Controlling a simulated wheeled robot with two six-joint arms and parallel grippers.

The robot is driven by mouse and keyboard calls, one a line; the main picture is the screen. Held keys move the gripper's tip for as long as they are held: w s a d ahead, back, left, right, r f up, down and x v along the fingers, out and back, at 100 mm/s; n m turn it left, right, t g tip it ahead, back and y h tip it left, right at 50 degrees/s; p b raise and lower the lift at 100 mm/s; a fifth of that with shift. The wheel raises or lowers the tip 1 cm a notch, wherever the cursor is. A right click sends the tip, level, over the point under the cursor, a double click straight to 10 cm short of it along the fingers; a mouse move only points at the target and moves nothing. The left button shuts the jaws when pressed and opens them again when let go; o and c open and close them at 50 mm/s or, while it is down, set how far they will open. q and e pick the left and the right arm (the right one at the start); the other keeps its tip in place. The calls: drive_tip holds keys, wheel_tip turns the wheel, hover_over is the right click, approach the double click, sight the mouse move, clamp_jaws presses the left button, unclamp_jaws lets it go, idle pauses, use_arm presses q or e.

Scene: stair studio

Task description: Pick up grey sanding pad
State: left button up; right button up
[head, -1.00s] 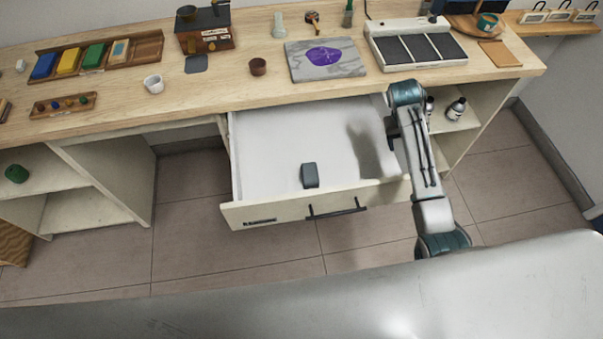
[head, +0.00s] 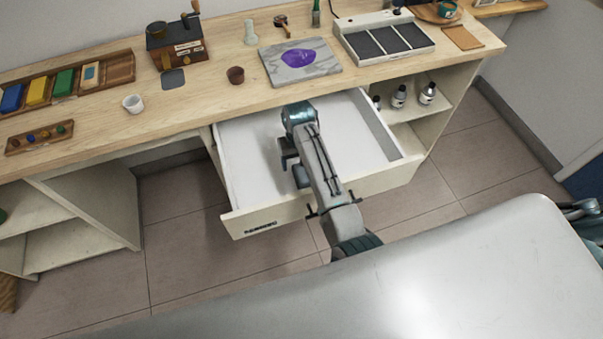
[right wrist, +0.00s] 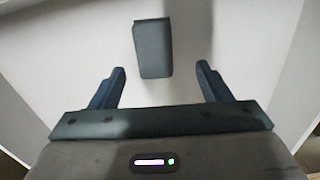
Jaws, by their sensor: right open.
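The grey sanding pad (right wrist: 152,48) is a small dark grey block lying on the white floor of the open drawer (head: 250,140). In the right wrist view it lies ahead of my right gripper (right wrist: 160,85), roughly centred between the fingers and not touching them. In the head view my right arm partly covers the pad (head: 301,177). My right gripper (head: 288,155) is over the drawer, open and empty.
The drawer front (head: 270,219) and its side walls border the pad. The drawer floor around the pad is clear.

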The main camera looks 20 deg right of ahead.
sight(302, 175)
drive_tip(key=shift+s+f+p, duration=0.1)
drive_tip(key=shift+f+p, duration=0.2)
drive_tip(key=shift+f, duration=0.05)
drive_tip(key=f, duration=0.1)
drive_tip(key=f+p, duration=0.1)
drive_tip(key=f, duration=0.1)
drive_tip(key=shift+s+d+f, duration=0.1)
drive_tip(key=shift+d+f, duration=0.2)
drive_tip(key=shift+d, duration=0.1)
drive_tip(key=shift+f, duration=0.45)
drive_tip(key=shift+a, duration=0.1)
drive_tip(key=c, duration=1.1)
